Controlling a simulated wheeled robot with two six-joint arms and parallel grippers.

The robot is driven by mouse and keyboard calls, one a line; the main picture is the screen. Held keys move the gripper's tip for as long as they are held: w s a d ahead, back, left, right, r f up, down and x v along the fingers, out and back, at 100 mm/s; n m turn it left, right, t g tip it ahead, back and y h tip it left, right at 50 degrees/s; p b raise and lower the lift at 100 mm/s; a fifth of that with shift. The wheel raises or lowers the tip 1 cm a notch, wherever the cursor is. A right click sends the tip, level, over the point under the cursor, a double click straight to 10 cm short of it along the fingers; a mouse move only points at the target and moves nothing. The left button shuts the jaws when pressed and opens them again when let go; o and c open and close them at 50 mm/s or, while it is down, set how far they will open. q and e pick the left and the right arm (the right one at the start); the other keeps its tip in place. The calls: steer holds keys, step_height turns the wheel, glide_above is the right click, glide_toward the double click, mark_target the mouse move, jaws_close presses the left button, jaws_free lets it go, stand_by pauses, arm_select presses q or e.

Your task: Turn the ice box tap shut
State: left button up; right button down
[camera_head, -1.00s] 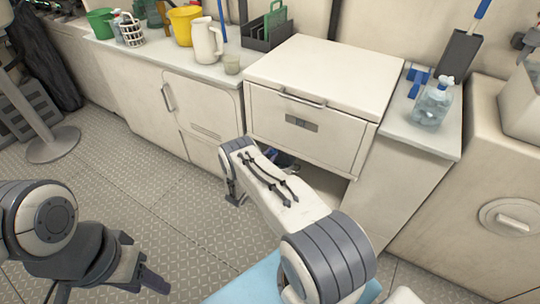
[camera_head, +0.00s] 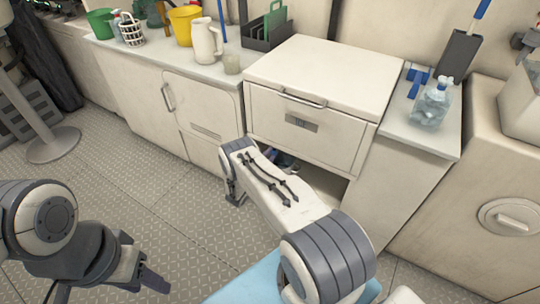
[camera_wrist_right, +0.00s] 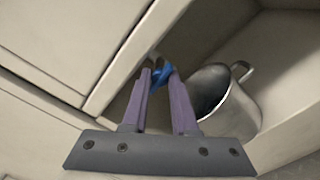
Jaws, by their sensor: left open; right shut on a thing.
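The ice box (camera_head: 318,78) is the cream box with a lid and front handle, in the middle of the head view. The blue tap handle (camera_wrist_right: 162,74) shows below its front in the right wrist view. My right gripper (camera_wrist_right: 160,78) is shut on the handle, with its two purple-grey fingers at either side of it. The fingers hide part of the tap. My right arm hides most of this spot in the head view. My left gripper (camera_head: 152,282) is open and empty, over the floor at the lower left, far from the ice box.
A metal pot (camera_wrist_right: 228,98) with a handle stands in the recess close to the right fingers. A clear bottle (camera_head: 430,105) stands on the right counter. A pitcher (camera_head: 206,40) and a yellow bucket (camera_head: 185,25) stand on the left counter.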

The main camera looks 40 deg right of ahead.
steer(key=shift+s, duration=0.1)
stand_by(0.3)
steer(key=c, duration=0.7)
jaws_free()
steer(key=shift+r, duration=0.1)
